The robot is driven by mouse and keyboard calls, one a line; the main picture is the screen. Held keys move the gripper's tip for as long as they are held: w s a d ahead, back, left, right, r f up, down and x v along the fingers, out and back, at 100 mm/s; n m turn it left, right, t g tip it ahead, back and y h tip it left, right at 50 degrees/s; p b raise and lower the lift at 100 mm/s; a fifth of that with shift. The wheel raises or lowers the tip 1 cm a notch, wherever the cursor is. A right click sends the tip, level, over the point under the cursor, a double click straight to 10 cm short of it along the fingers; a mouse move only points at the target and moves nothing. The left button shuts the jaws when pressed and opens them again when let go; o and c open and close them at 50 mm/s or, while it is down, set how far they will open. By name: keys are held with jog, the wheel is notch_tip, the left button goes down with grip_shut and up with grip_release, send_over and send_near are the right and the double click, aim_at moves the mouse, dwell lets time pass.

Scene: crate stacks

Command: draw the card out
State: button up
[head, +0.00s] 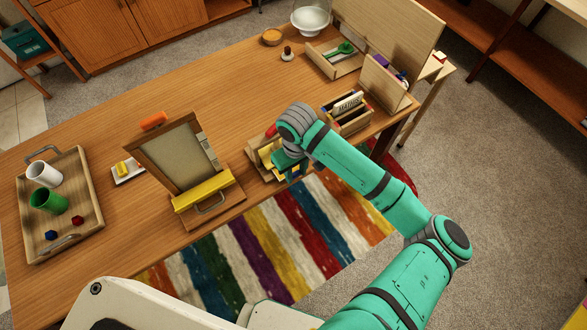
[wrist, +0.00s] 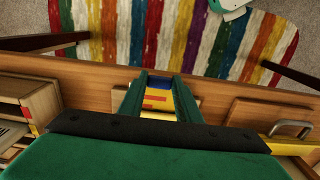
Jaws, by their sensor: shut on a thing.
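My gripper (wrist: 161,82) points down over the table's near edge, and its two green fingers are closed on a thin card (wrist: 157,100). The card shows between the fingers as bands of blue, yellow, white and red. In the head view my gripper (head: 291,166) is beside a small wooden holder (head: 256,160) with yellow and red parts. My gripper and wrist hide much of the card and part of the holder. I cannot tell how far the card sits inside the holder.
A wooden stand with a yellow bar (head: 204,191) is close on the left. A wooden box of upright items (head: 349,123) stands on the right. A tray (head: 88,222) with cups is far left. The table middle is clear; a striped rug (head: 260,240) lies below the edge.

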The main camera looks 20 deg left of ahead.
jog(key=s+d, duration=0.8)
jog(key=d, duration=0.2)
jog(key=shift+s+d, duration=0.15)
jog(key=shift+d, duration=0.1)
dwell(2.0)
jog(key=shift+r, duration=0.1)
jog(key=shift+r, duration=2.9)
